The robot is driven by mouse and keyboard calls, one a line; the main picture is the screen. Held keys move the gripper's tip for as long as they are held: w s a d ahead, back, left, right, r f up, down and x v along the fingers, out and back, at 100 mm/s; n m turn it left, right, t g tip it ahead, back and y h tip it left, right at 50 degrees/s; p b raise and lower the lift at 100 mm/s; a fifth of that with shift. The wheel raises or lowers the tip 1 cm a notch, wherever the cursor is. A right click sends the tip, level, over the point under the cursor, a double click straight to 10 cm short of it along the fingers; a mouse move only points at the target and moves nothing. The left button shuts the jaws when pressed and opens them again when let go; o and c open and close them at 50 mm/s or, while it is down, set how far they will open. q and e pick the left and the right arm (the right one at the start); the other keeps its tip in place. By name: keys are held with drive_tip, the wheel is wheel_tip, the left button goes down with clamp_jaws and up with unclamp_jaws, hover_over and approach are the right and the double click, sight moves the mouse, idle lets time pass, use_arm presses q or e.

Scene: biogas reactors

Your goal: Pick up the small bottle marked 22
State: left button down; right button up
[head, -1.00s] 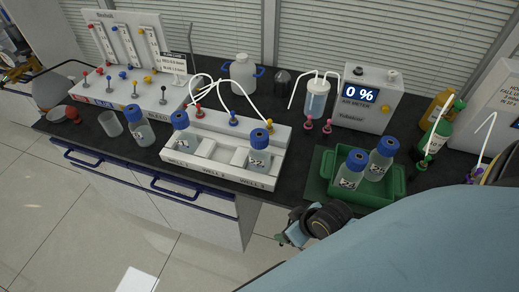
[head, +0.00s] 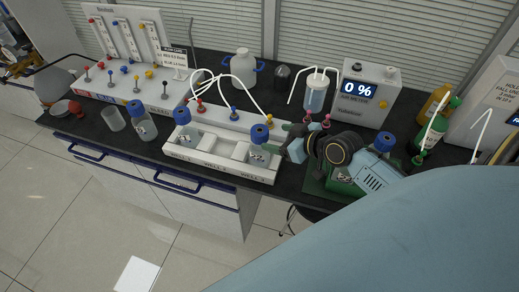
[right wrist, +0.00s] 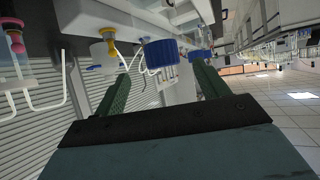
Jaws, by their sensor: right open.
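The small bottle marked 22 (head: 258,156) stands upright in the right-hand well of the white well block (head: 225,170); its blue cap also shows in the right wrist view (right wrist: 161,55). My right gripper (head: 284,141) is open and empty, just right of this bottle near cap height. In the right wrist view the blue cap appears between the two green fingers, beyond their tips, apart from them as far as I can tell. Another blue-capped bottle (head: 183,134) stands in the left well. My left gripper is not in view.
A green tray (head: 318,186) on the right holds bottles, mostly hidden behind my right arm; one blue cap (head: 384,141) shows. A loose blue-capped bottle (head: 142,124) and a clear beaker (head: 113,119) stand left of the block. White tubes loop behind the wells.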

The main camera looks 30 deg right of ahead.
sight(267, 135)
drive_tip(key=shift+p+x, duration=0.35)
drive_tip(key=shift+x, duration=2.95)
drive_tip(key=shift+a+r, duration=0.1)
clamp_jaws()
